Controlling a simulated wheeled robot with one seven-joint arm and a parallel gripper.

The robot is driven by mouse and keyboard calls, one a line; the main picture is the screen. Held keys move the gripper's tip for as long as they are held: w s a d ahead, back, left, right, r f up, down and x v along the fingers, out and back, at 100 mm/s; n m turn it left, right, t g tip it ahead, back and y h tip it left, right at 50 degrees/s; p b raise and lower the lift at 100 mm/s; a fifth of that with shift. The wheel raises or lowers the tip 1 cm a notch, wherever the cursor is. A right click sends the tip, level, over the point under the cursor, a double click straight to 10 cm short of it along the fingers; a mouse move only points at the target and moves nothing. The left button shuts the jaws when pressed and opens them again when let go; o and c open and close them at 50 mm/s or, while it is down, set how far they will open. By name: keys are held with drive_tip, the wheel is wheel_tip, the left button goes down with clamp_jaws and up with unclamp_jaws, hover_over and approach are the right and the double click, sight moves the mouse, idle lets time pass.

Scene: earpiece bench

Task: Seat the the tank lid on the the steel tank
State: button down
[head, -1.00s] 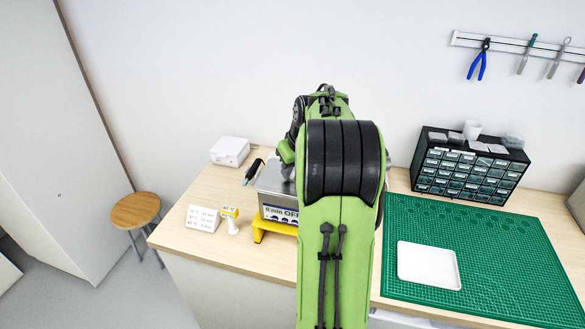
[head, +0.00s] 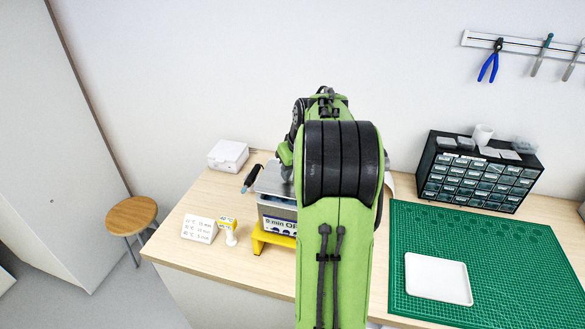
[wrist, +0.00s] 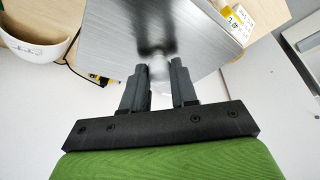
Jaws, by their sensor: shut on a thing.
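The steel tank (head: 276,208) stands on the bench left of my arm in the head view, with a blue-and-white label on its front and a yellow stand under it. My arm hides its right part. In the wrist view, a brushed steel plate, which looks like the tank lid (wrist: 195,35), fills the upper middle. My gripper (wrist: 161,72) is shut at its near edge, with a blurred dark reflection in the steel above the fingers. My arm hides the gripper in the head view, so I cannot tell whether the lid touches the tank.
A white box (head: 228,155), a dark pen-like tool (head: 251,178), a text card (head: 199,228) and a yellow-white device (head: 228,230) sit around the tank's left. Right are a green mat (head: 500,245), a white tray (head: 438,278) and a drawer cabinet (head: 478,175). A stool (head: 132,216) stands left.

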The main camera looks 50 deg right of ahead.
drive_tip(key=shift+f+b, duration=1)
drive_tip(key=shift+f, duration=0.6)
drive_tip(key=shift+r, duration=0.1)
drive_tip(key=c, duration=0.8)
unclamp_jaws()
drive_tip(key=p+v, duration=0.3)
drive_tip(key=v, duration=1.2)
drive_tip(key=shift+s+r, duration=0.1)
drive_tip(key=shift+r, duration=0.25)
